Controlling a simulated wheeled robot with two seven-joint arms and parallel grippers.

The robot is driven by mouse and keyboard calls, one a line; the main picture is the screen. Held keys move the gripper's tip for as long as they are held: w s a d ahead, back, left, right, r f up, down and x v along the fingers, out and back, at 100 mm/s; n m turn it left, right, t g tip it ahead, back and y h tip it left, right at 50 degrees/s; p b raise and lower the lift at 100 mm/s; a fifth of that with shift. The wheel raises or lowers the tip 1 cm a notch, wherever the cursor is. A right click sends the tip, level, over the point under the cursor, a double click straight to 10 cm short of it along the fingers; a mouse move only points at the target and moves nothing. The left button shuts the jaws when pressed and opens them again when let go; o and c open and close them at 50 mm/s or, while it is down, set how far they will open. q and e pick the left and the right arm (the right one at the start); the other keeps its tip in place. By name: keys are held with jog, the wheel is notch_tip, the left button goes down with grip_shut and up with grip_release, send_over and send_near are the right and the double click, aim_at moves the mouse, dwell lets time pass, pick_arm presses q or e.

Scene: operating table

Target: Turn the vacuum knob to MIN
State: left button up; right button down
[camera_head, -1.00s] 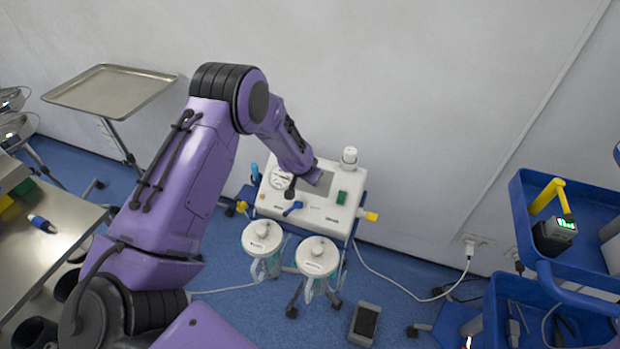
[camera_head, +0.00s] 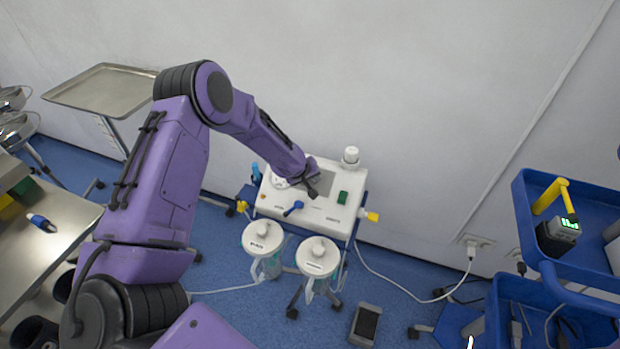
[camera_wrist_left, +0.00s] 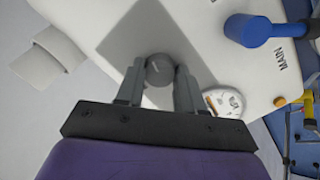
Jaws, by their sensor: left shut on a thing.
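The white suction unit (camera_head: 325,211) stands by the wall in the head view. Its small round grey vacuum knob (camera_wrist_left: 160,71) shows in the left wrist view, with a thin pale mark on its face. My left gripper (camera_wrist_left: 160,75) is shut on this knob, one finger on each side. In the head view my left gripper (camera_head: 313,190) reaches down over the unit's top and hides the knob. A round gauge (camera_wrist_left: 226,104) and a blue lever (camera_wrist_left: 252,30) beside the word MAIN lie near it. No MIN label can be read. My right gripper is not in view.
Two lidded canisters (camera_head: 263,236) hang in front of the unit. A white cap (camera_head: 350,156) stands at its back edge and a yellow fitting (camera_head: 370,216) at its right. A blue cart (camera_head: 540,195) stands at right, a steel tray (camera_head: 105,90) at back left.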

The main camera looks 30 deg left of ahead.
pick_arm(q)
jog(key=n, duration=0.3)
jog(key=shift+s+f+n+t+b, duration=0.1)
jog(key=shift+n+t+b, duration=0.2)
jog(key=n, duration=0.2)
jog(key=shift+n+b, duration=0.35)
jog(key=shift+n, duration=0.05)
jog(key=n+b, duration=0.2)
jog(key=n, duration=0.3)
jog(key=shift+d+f+n+t, duration=0.1)
jog(key=shift+f+n+t, duration=0.05)
jog(key=shift+n+t, duration=0.2)
jog(key=n+y+b, duration=0.1)
jog(key=n+b, duration=0.2)
jog(key=n, duration=0.2)
jog(key=shift+t+b, duration=0.25)
jog(key=shift+b, duration=0.1)
jog(key=shift+d+n+y+b, duration=0.1)
jog(key=shift+n+y+b, duration=0.2)
jog(key=shift+n+b, duration=1.65)
jog(key=shift+n+p, duration=0.4)
jog(key=shift+n, duration=0.1)
jog(key=o, duration=0.8)
jog(key=shift+c, duration=0.2)
